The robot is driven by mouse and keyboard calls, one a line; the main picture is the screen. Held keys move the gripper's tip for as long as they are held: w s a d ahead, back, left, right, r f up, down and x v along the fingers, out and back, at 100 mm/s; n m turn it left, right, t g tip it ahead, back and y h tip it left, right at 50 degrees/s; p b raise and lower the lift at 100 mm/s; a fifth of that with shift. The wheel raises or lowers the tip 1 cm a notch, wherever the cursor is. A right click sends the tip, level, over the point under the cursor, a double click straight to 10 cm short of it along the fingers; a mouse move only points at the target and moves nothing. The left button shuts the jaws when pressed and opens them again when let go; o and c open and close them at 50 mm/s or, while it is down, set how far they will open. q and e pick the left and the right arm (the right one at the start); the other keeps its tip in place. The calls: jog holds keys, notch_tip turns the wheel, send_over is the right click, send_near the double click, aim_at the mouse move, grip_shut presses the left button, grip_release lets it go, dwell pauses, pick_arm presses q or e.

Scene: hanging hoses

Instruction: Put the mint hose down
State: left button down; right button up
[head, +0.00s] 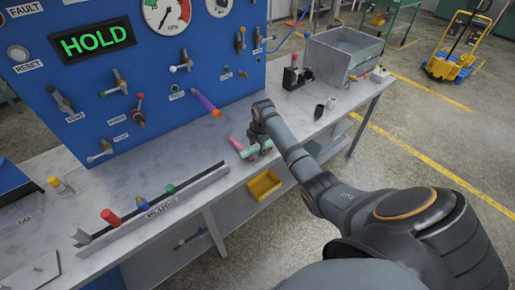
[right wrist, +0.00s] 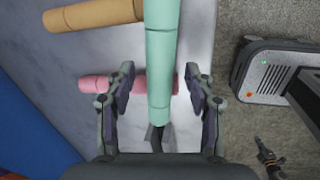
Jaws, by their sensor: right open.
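The mint hose (head: 250,151) is at the bench's front edge, under my right gripper (head: 260,139). In the right wrist view the mint hose (right wrist: 160,65) runs lengthwise between the two fingers of my right gripper (right wrist: 160,88), with a gap on each side. The fingers are open. The hose passes over a pink hose (right wrist: 97,83), which also shows in the head view (head: 236,143). I cannot tell whether the mint hose rests fully on the bench. My left gripper is not in view.
A purple hose with an orange end (head: 206,103) hangs from the blue panel (head: 150,80). A tan hose (right wrist: 93,14) shows in the wrist view. A yellow bin (head: 263,186) sits below the bench edge. A grey basin (head: 343,55) stands at the bench's far end.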

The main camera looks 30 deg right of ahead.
aim_at(257, 147)
jog(key=shift+c, duration=0.3)
grip_shut()
jog(key=shift+r, duration=0.1)
jog(key=shift+r+b, duration=0.3)
jog(key=shift+r, duration=0.15)
notch_tip(257, 147, up, 2)
jog(key=shift+d+b, duration=0.1)
jog(key=shift+b, duration=0.3)
jog(key=s+a+r+b, duration=0.1)
jog(key=s+r+b, duration=0.1)
jog(key=s+r, duration=0.8)
jog(key=s, duration=0.4)
jog(key=shift+a, duration=0.15)
